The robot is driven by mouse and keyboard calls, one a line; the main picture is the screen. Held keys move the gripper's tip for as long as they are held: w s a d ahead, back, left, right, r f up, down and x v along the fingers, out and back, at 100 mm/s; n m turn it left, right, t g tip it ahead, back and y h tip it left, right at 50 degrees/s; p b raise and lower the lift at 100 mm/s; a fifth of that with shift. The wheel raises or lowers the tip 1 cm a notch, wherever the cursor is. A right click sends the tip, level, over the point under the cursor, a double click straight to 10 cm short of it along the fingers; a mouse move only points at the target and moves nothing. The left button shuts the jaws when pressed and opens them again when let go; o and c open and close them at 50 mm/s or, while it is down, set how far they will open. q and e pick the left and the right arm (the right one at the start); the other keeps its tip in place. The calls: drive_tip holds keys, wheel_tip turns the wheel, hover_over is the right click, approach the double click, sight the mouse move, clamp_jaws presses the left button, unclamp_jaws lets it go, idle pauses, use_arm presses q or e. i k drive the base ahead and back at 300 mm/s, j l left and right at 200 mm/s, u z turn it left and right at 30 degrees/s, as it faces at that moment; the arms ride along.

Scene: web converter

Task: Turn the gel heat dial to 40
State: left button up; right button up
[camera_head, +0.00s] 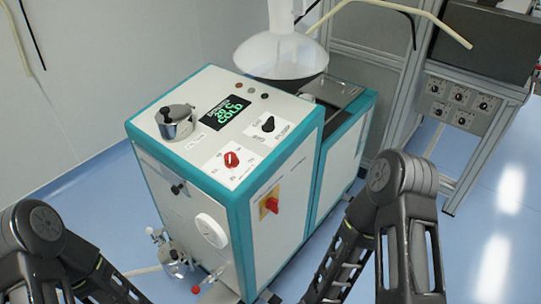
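A white and teal machine (225,120) stands in the middle of the view. A red dial (231,159) sits on its top panel near the front, on a white scale plate with small marks around it. The marks are too small to read surely, so I cannot tell the exact setting. The green display (226,112) behind it appears to read 20 C and COLD. A black knob (268,124) marked PUMP is to the right of the display. My two arms come in at the bottom left and bottom right; both grippers are outside the view, and nothing touches the dial.
A metal lidded pot (176,121) stands on the panel's left. A red and yellow switch (270,204) and a white round wheel (212,230) stick out of the sides. A control rack (460,100) stands at the right.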

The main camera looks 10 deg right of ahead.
sight(231, 160)
drive_tip(key=l+u, duration=0.25)
drive_tip(key=l, duration=1.15)
